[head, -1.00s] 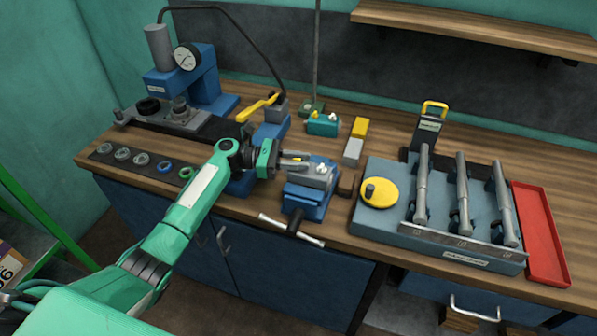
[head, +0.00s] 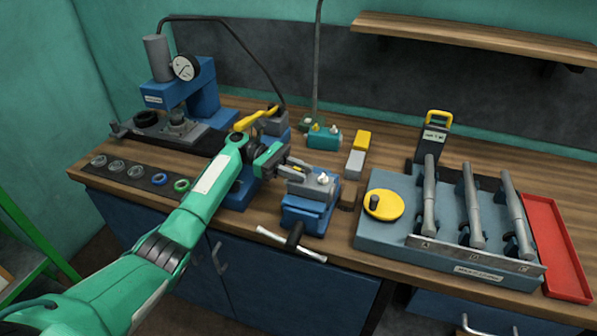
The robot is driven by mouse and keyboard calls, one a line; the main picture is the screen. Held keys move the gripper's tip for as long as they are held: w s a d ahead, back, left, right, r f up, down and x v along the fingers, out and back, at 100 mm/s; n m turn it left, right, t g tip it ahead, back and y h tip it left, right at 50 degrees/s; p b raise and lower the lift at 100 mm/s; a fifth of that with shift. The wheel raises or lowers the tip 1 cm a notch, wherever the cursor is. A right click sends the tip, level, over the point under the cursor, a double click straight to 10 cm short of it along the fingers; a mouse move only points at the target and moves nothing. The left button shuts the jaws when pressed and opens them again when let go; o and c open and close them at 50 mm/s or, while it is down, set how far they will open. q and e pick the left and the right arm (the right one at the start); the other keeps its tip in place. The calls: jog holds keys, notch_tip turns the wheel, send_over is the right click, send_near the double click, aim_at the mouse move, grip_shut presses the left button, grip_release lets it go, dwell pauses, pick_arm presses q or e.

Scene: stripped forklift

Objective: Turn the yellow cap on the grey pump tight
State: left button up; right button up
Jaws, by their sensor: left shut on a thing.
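The grey pump (head: 318,186) sits in the blue vise (head: 304,215) at the front middle of the bench. A pale fitting (head: 323,179) stands on its top. My left gripper (head: 303,169) reaches in from the left, with its fingers at the left end of the pump's top. It is shut on the yellow cap, which the fingers now hide. I cannot tell how far down the cap sits on the pump. My right gripper is not in view.
A teal pump (head: 323,140) with a yellow knob stands behind. The blue-grey fixture (head: 385,236) with several cylinders fills the right side. The vise handle (head: 291,245) sticks out in front.

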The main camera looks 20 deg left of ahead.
pick_arm(q)
jog(key=o, duration=0.6)
jog(key=shift+o, duration=0.2)
jog(key=shift+d, duration=0.1)
